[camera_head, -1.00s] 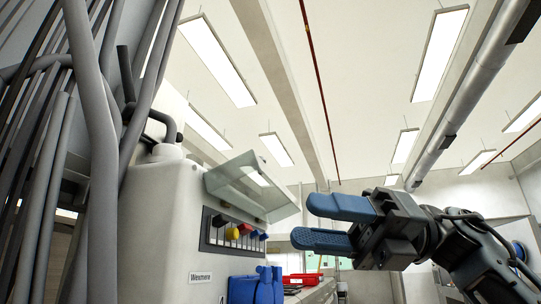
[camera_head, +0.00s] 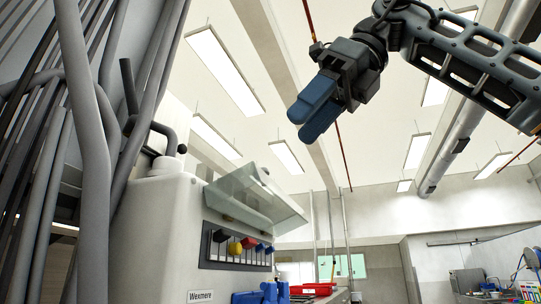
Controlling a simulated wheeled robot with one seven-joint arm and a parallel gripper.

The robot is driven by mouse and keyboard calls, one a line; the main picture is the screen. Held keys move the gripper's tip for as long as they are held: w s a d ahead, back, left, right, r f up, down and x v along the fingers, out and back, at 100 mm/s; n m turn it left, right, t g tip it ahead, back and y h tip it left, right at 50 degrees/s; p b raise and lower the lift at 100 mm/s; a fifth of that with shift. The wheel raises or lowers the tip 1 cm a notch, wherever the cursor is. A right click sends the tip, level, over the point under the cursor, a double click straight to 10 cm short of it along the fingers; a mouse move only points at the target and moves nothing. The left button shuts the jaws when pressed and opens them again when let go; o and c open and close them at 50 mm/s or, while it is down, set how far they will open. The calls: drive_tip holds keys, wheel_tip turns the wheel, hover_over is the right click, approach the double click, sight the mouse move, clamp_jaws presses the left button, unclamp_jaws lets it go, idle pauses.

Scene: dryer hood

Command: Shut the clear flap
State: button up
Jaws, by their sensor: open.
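The clear flap (camera_head: 245,201) is a see-through panel on the front of the white dryer hood (camera_head: 153,238). It is raised and sticks out to the right, above a dark panel with several coloured knobs (camera_head: 236,247). My gripper (camera_head: 308,118) is above the flap and a little to its right in the picture, apart from it. Its two blue fingers point down and left. They overlap in this view, so the gap between them is hard to see, but the gripper is open and empty.
Grey pipes (camera_head: 97,170) stand close on the left. A label (camera_head: 201,296) is on the hood's lower front. The space right of the flap looks clear.

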sight(264, 169)
drive_tip(key=shift+p+x, duration=0.55)
drive_tip(key=shift+x, duration=3.3)
clamp_jaws()
